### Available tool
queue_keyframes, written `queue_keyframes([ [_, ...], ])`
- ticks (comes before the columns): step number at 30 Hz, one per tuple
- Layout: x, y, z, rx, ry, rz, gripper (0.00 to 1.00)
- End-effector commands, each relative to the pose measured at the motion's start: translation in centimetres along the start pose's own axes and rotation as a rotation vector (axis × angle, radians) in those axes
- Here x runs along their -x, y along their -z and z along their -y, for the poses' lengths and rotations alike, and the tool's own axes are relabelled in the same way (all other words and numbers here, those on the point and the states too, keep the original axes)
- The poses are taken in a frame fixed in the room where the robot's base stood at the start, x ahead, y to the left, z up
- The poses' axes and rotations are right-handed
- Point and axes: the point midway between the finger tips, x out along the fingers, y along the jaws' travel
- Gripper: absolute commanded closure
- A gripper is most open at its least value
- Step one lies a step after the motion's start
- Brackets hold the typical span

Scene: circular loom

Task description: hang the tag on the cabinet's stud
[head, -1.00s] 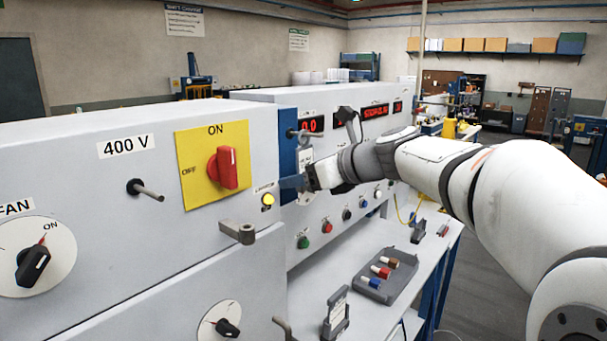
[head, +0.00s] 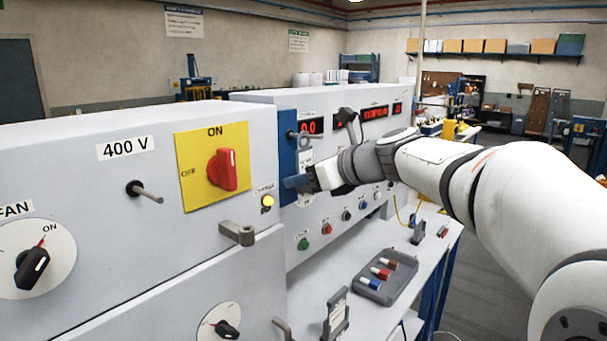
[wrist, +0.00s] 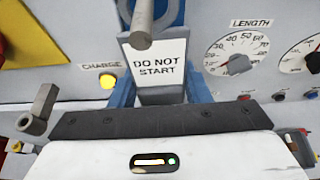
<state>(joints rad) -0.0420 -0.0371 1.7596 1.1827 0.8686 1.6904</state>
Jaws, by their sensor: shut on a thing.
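The white tag (wrist: 157,65) reads DO NOT START. It stands upright at the blue board (head: 288,160), and it also shows in the head view (head: 305,165). My gripper (wrist: 160,94) is shut on the tag's lower end, with blue fingers on both sides. A grey peg (wrist: 142,22) juts out at the tag's top ring; it also shows on the blue board (head: 305,134). I cannot tell whether the ring is still around this peg. The cabinet's stud (head: 146,191) is bare, below the 400 V label and left of the yellow switch plate.
A red rotary switch (head: 222,168) and a grey door handle (head: 238,233) stick out of the cabinet between its stud and my gripper. A yellow button (head: 267,200) sits near the blue board. A tray (head: 378,290) with coloured pieces lies on the bench below.

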Motion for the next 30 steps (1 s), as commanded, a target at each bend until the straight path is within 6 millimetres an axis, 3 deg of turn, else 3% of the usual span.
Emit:
queue_keyframes([
  [17, 1.6, 0.1, 0.0, 0.0, 0.0, 0.0, 0.84],
  [30, 5.8, 1.2, -0.1, 0.0, 0.0, 0.0, 0.84],
])
